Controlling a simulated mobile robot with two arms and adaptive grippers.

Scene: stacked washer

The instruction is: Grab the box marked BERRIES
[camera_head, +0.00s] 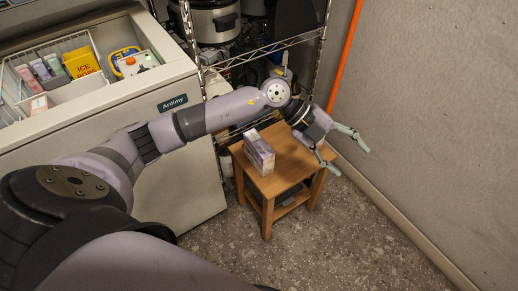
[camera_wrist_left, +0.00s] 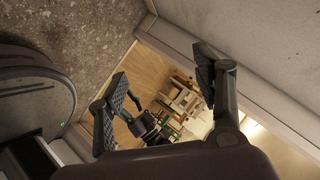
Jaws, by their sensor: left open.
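A pale purple and white box (camera_head: 260,152) stands on the small wooden stool (camera_head: 284,165) in the head view. Its lettering is too small to read, so I cannot tell if it says BERRIES. My left gripper (camera_head: 352,160) is open and empty, to the right of the box and apart from it, near the stool's right edge. In the left wrist view the open fingers (camera_wrist_left: 162,82) have nothing between them, and the box does not show there. My right gripper is in neither view.
An open chest freezer (camera_head: 110,130) at left holds a yellow ICE POPS box (camera_head: 80,62) and other packs. A wire shelf (camera_head: 265,48) with a cooker (camera_head: 213,18) stands behind the stool. A grey wall (camera_head: 440,110) bounds the right; speckled floor (camera_head: 310,250) is clear in front.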

